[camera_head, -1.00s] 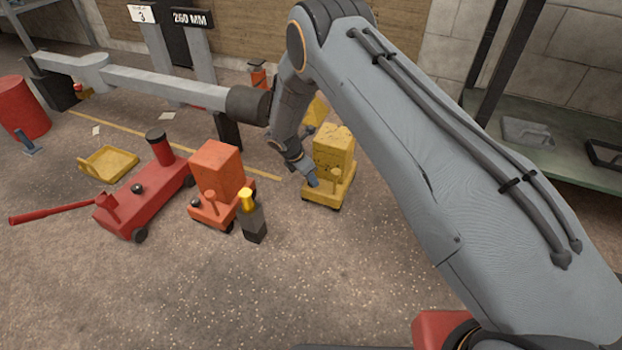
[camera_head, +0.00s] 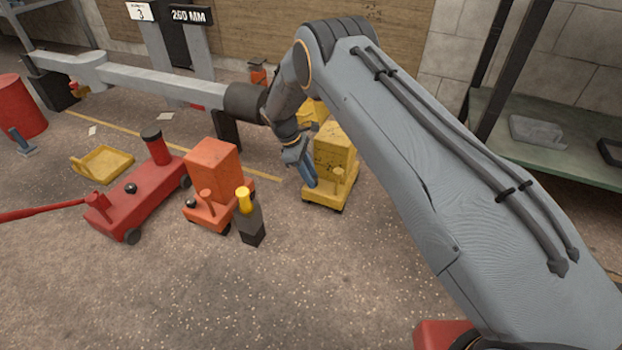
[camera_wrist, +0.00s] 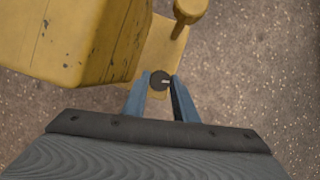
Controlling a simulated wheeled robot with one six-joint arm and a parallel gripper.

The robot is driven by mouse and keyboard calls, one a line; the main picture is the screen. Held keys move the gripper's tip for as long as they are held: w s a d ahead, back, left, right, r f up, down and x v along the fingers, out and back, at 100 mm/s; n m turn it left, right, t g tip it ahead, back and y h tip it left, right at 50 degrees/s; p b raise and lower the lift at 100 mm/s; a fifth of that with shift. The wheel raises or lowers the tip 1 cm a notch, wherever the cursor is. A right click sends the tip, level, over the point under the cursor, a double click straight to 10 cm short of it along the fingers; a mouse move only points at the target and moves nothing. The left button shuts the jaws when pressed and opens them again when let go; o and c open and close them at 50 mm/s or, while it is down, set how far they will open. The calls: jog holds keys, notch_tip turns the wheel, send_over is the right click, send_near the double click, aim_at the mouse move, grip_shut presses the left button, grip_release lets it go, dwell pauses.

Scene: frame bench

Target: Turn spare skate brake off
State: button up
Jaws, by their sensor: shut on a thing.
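A yellow skate (camera_head: 335,148) with a tall scuffed block stands on the floor, right of the orange skate (camera_head: 213,160). In the wrist view the yellow skate's block (camera_wrist: 75,40) fills the upper left, with a round-topped yellow post (camera_wrist: 188,12) at its right. A small dark round knob (camera_wrist: 159,78) with a pale mark pointing right sits on its low deck. My gripper (camera_wrist: 160,88) has its blue fingertips closed on either side of this knob. In the head view my gripper (camera_head: 310,180) is at the skate's left front, and the knob cannot be made out.
A red trolley jack (camera_head: 140,195) with a long handle stands at left. A black post with a yellow top (camera_head: 247,215) stands before the orange skate. A yellow tray (camera_head: 103,162) lies behind the jack. The front floor is clear.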

jog(key=shift+m+g, duration=0.3)
jog(key=shift+m, duration=0.2)
jog(key=shift+d, duration=0.1)
jog(key=o, duration=1.1)
jog(key=shift+c, duration=0.2)
